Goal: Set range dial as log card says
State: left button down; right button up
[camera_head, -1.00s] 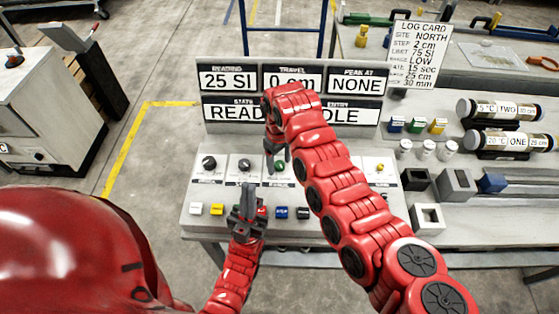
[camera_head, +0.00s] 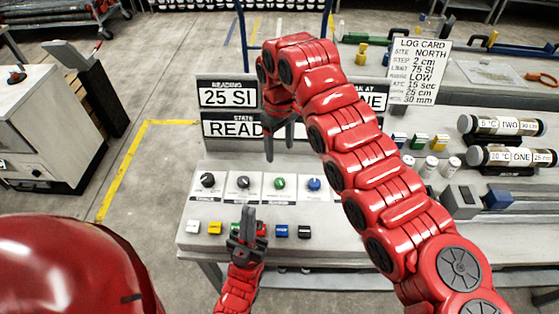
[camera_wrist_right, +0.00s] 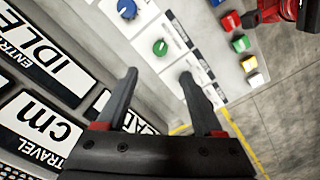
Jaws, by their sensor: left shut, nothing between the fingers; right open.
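The log card (camera_head: 418,72) stands at the back right; it reads RANGE LOW. On the sloped console are a black dial (camera_head: 207,180), a second black dial (camera_head: 243,182), a green dial (camera_head: 279,183) and a blue dial (camera_head: 314,184). Their labels are too small to read, so I cannot tell which is the range dial. My right gripper (camera_head: 279,142) is open and empty above the panel; in the right wrist view the green dial (camera_wrist_right: 160,47) lies beyond its fingertips, untouched. My left gripper (camera_head: 247,214) is shut and empty over the button row.
The display board (camera_head: 225,110) behind the dials shows 25 SI; my right arm hides part of it. Coloured buttons, including a yellow one (camera_head: 215,228), line the console's front. Labelled core tubes (camera_head: 512,157) and small blocks lie at right.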

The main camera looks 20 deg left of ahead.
jog(key=shift+r, duration=2)
jog(key=shift+r, duration=0.1)
